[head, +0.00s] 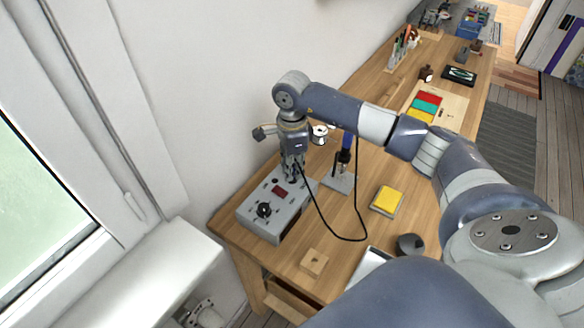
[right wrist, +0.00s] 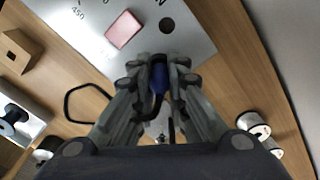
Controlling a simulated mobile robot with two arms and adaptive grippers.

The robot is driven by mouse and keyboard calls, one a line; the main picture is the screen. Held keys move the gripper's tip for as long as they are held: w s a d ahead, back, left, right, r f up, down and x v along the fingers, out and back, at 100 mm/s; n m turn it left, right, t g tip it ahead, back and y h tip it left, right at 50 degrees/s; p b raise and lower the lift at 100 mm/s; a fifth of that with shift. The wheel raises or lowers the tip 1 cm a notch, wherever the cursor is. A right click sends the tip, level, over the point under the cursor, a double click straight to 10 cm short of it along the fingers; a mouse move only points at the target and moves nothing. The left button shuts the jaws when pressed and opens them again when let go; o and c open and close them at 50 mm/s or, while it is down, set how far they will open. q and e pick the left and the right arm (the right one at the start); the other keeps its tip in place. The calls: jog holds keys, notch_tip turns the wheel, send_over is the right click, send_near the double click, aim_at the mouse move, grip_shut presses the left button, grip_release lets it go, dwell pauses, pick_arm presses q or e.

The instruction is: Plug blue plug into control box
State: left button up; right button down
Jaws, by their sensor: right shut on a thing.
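The control box (head: 262,222) is a grey box with a red display, a black knob and printed markings, at the left end of the workbench. In the right wrist view the control box (right wrist: 185,45) shows its top with the red display (right wrist: 124,29) and a dark round socket (right wrist: 167,25). My right gripper (head: 292,177) points down over the box's far end. In the wrist view its fingers are shut on the blue plug (right wrist: 159,78), just short of the socket in the picture. Whether the plug touches the box is unclear. My left gripper is not in view.
A black cable (head: 338,238) loops over the bench towards a blue-handled iron (head: 347,140) in a stand. A yellow sponge (head: 387,200), a wooden block (head: 313,262) and a dark round thing (head: 410,244) lie nearby. A spool (head: 320,132) stands behind, near the wall.

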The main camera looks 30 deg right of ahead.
jog(key=c, duration=1.5)
grip_release()
jog(key=shift+o, duration=0.5)
jog(key=o, duration=0.4)
jog(key=shift+c, duration=0.2)
jog(key=shift+r, duration=0.1)
jog(key=shift+r+p, duration=1.95)
jog(key=shift+r, duration=1.45)
jog(key=shift+f, duration=0.1)
